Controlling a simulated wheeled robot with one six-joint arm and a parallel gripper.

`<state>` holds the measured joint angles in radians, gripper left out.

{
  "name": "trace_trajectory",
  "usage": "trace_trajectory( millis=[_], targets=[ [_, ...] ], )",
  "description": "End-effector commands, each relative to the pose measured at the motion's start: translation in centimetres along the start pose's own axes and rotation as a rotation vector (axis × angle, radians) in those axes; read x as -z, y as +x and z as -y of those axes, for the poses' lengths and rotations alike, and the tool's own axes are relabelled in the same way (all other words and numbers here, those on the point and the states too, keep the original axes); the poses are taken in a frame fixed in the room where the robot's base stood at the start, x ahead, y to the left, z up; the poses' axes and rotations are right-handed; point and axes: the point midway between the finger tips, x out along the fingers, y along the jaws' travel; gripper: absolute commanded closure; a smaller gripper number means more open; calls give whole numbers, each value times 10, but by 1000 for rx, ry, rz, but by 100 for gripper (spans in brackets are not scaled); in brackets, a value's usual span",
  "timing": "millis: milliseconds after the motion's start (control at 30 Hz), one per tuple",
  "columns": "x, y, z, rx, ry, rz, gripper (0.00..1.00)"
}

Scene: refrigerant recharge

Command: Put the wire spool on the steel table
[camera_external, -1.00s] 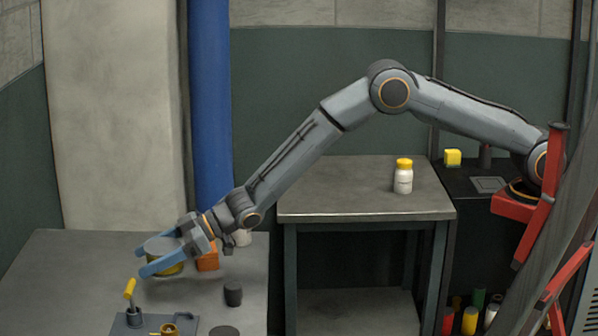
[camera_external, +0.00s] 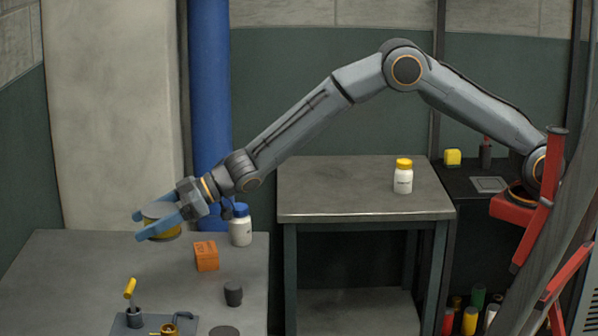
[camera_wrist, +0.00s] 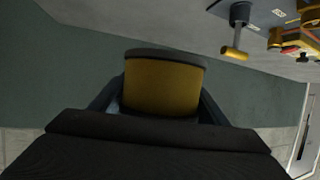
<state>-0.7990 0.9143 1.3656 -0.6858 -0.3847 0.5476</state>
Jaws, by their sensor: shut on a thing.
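The wire spool (camera_external: 162,229) is a short yellow cylinder with a grey rim, held between the blue fingers of my gripper (camera_external: 150,225). It is above the left table, apart from its top. In the wrist view the spool (camera_wrist: 163,85) sits between the fingers and fills the middle. My gripper is shut on it. The steel table (camera_external: 330,203) stands in the middle of the external view, to the right of my gripper. A white bottle with a yellow cap (camera_external: 403,177) stands near its right side; the rest of its top is clear.
The left table (camera_external: 60,270) holds an orange box (camera_external: 206,256), a white bottle with a blue cap (camera_external: 240,226), a dark cup (camera_external: 233,293) and a grey plate with a yellow-handled tool (camera_external: 130,290). A blue column (camera_external: 209,100) rises behind. A gap separates the tables.

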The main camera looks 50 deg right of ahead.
Motion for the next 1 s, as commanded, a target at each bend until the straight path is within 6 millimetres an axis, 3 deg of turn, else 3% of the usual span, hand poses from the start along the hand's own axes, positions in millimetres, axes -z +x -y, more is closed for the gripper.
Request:
trace_trajectory(
  millis=[267, 467, 767, 1000],
  targets=[
    [-3, -19, -76, -53, 21, -3, 70],
    [-10, -48, -160, -112, 44, -4, 70],
    [-32, -110, -286, -202, 82, -3, 70],
    [-56, -172, -379, -274, 112, -3, 70]
  ],
)
